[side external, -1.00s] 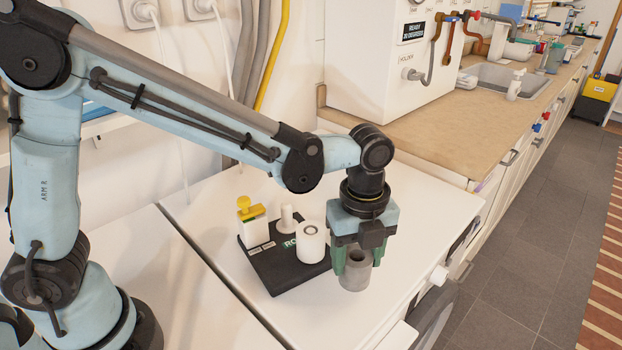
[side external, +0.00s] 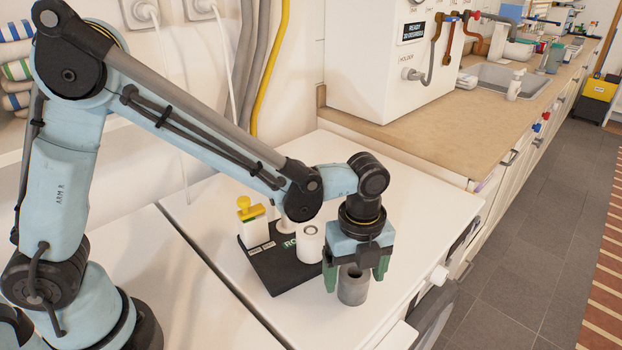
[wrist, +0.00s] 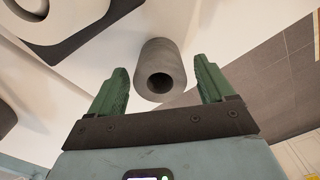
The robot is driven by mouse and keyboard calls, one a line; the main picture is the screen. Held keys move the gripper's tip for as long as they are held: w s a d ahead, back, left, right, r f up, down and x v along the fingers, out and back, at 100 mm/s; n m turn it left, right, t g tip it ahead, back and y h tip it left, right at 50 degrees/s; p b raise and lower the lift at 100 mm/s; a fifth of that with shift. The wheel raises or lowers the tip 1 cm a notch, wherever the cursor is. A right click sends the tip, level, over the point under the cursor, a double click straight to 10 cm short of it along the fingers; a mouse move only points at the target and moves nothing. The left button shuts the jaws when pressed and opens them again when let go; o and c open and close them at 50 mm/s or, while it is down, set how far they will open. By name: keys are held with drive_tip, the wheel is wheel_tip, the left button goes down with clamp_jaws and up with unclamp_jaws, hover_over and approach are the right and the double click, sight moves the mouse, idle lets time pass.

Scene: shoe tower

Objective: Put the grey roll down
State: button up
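The grey roll (side external: 353,287) stands upright on the white top, near its front edge and to the right of the black base. My gripper (side external: 357,279) is above and around it, with its green fingers spread to either side. In the wrist view the grey roll (wrist: 161,70) shows its hollow end between the fingertips of my gripper (wrist: 159,75). There is a clear gap on both sides of the roll, so the gripper is open and not holding it.
A black base (side external: 278,275) carries a white roll (side external: 311,243) and a white box with a yellow top (side external: 253,225), close to the left of my gripper. The white top (side external: 300,325) is clear in front. A wooden counter (side external: 420,135) lies behind to the right.

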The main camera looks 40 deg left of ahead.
drive_tip(key=shift+r, duration=0.1)
wheel_tip(320, 180, up, 12)
idle(0.7)
idle(0.3)
wheel_tip(320, 180, down, 12)
drive_tip(key=shift+f, duration=0.1)
idle(0.6)
drive_tip(key=shift+r, duration=0.2)
